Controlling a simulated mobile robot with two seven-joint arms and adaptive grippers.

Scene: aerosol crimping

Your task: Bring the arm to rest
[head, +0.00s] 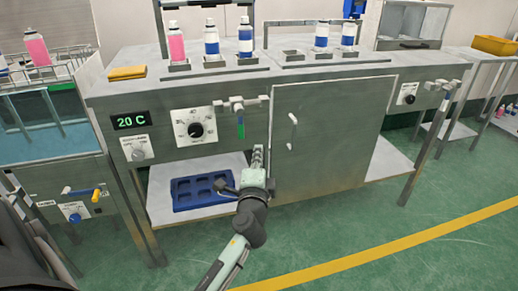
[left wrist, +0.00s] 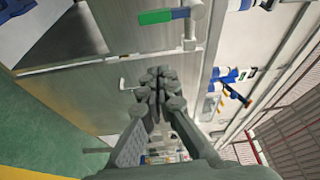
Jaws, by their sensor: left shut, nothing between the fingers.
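My left gripper (head: 257,152) is in front of the steel bench (head: 330,135), beside the bench's closed cabinet door, with its fingers pointing up. It is shut and empty. In the left wrist view the closed fingers (left wrist: 158,82) show with nothing between them. A valve with a green handle (head: 240,125) sits on the bench front just above and left of the fingertips; its green handle also shows in the left wrist view (left wrist: 163,15). I cannot tell whether the fingers touch anything. My right gripper is not in view.
Pink (head: 176,42) and blue-white cans (head: 245,38) stand in holders on the bench top. A blue tray (head: 203,191) lies on the lower shelf, left of my gripper. A water bath (head: 50,130) stands at the left. The green floor in front is clear.

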